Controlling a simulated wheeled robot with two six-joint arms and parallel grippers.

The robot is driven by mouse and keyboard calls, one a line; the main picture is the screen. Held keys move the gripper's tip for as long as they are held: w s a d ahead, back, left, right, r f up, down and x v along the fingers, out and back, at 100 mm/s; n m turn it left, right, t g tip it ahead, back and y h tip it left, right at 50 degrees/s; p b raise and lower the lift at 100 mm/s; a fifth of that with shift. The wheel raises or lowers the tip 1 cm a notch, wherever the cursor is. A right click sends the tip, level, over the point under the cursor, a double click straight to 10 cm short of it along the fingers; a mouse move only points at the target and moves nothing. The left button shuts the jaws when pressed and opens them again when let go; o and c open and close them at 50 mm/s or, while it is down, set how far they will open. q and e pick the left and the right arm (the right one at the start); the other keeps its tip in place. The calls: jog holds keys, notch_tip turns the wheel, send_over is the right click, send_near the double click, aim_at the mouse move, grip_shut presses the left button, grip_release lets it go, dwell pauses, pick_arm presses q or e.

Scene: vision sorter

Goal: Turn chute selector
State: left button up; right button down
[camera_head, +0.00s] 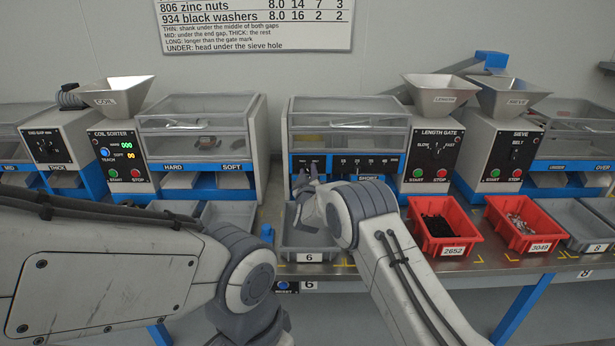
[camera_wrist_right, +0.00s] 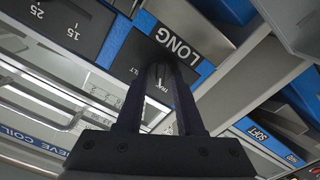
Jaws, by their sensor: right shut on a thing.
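My right gripper (camera_head: 308,180) reaches the left end of the dark control panel on the middle machine. In the right wrist view the two black fingers of the right gripper (camera_wrist_right: 160,78) are close together at a small dark knob, the chute selector (camera_wrist_right: 158,72). It sits on a panel with small lettering, partly hidden, beside the LONG label (camera_wrist_right: 178,44). The fingers hide most of the knob, so its pointing direction cannot be told. My left arm comes in from the left, low in the head view; its gripper is out of view.
A grey bin marked 6 (camera_head: 310,240) stands under my right gripper. Red bins with black parts (camera_head: 450,242) and with metal parts (camera_head: 530,240) stand to the right. The length gate (camera_head: 432,160) is right of the panel, the coil sorter (camera_head: 120,160) to the left.

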jog(key=m+b, duration=0.4)
jog(key=shift+d+f+m, duration=0.1)
jog(key=shift+m, duration=0.2)
jog(key=shift+d+m+b, duration=0.2)
jog(key=shift+m+b, duration=2)
jog(key=shift+m, duration=0.2)
jog(key=shift+d+m+b, duration=0.15)
jog(key=shift+m+b, duration=2.05)
jog(key=shift+m, duration=0.2)
jog(key=c, duration=0.8)
grip_release()
